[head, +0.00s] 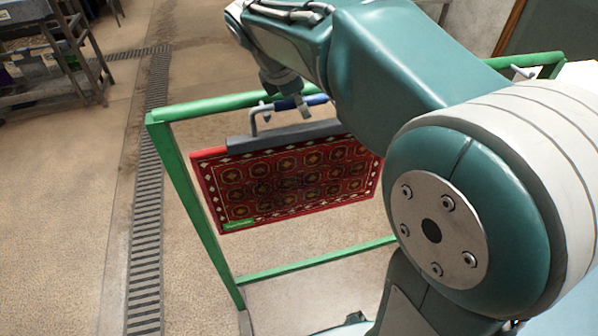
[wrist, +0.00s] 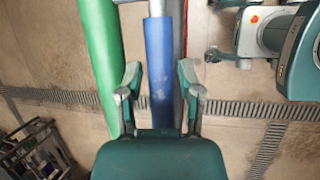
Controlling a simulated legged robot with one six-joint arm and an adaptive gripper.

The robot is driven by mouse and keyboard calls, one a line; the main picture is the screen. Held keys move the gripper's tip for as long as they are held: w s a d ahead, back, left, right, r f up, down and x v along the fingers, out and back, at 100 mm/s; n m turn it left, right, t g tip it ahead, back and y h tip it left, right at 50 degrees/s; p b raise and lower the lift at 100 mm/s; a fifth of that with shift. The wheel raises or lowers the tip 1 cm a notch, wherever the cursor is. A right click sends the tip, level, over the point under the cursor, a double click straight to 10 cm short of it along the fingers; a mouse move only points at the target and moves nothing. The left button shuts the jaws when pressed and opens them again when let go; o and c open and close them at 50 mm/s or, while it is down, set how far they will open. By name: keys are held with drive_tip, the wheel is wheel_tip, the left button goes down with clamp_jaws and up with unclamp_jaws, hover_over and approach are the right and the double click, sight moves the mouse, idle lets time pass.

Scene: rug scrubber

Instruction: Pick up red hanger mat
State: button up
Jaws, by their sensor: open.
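The red hanger mat (head: 290,182) is a red patterned rug with a pale diamond border and a small green label. It hangs from a grey hanger bar (head: 285,136) on the green rack. The hanger's blue handle (head: 318,100) is above the bar, close to the top rail, and it also shows in the wrist view (wrist: 158,50). My gripper (head: 285,106) is over the handle. In the wrist view my gripper (wrist: 160,85) is open, with one finger on each side of the blue handle and gaps between. My arm hides the right part of the rack.
The green rack's top rail (head: 205,106) runs close beside the handle and shows left of it in the wrist view (wrist: 101,50). A floor drain grate (head: 146,215) runs along the left. A metal shelf unit (head: 55,65) stands at the upper left. The floor between is clear.

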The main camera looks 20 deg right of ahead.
drive_tip(key=shift+f, duration=0.25)
idle(0.4)
drive_tip(key=shift+r, duration=0.1)
clamp_jaws()
